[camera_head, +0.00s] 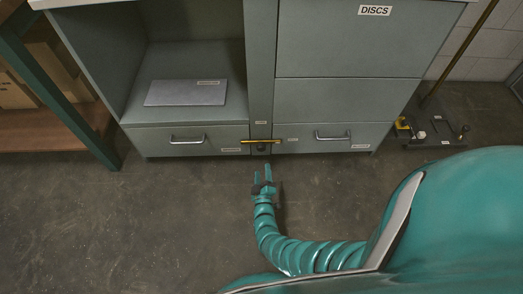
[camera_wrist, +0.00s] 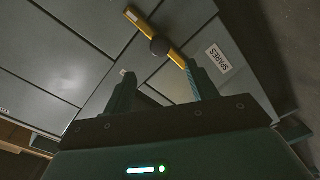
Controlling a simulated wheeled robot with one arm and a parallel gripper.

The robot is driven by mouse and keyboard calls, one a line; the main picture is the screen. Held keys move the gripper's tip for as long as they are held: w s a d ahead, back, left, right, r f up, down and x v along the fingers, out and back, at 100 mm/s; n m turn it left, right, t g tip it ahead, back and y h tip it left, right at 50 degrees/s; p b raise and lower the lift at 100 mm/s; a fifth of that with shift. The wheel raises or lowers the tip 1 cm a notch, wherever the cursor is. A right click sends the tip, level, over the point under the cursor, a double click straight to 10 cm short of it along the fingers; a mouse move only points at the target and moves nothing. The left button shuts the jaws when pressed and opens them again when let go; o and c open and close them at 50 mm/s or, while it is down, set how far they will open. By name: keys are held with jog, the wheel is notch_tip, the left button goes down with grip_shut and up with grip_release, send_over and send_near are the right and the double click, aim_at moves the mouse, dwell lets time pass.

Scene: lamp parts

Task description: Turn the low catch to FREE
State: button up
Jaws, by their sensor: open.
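The low catch (camera_head: 262,141) is a yellow bar on a dark round pivot, low on the cabinet's middle post between the two bottom drawers. In the head view the bar lies level across the post. It also shows in the wrist view as a yellow bar (camera_wrist: 143,26) with a dark hub, slanting in that tilted picture. My gripper (camera_head: 263,174) is open and empty, just in front of and below the catch in the head view. In the wrist view the right fingertip overlaps the bar's lower end; I cannot tell if they touch. The small labels by the catch are too small to read.
Left and right bottom drawers with bar handles (camera_head: 187,139) (camera_head: 333,136) flank the post. A label reading SPARES (camera_wrist: 218,58) sits beside the catch. A grey panel (camera_head: 186,92) lies on the open shelf. A dark tray of small parts (camera_head: 432,127) stands right. The floor in front is clear.

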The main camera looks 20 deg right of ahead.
aim_at(262, 150)
jog(key=b+x, duration=0.5)
jog(key=x, duration=0.6)
jog(key=shift+f, duration=0.2)
jog(key=shift+w+d+r+b, duration=0.15)
jog(key=shift+w+d+b, duration=0.15)
jog(key=shift+w, duration=0.3)
grip_shut()
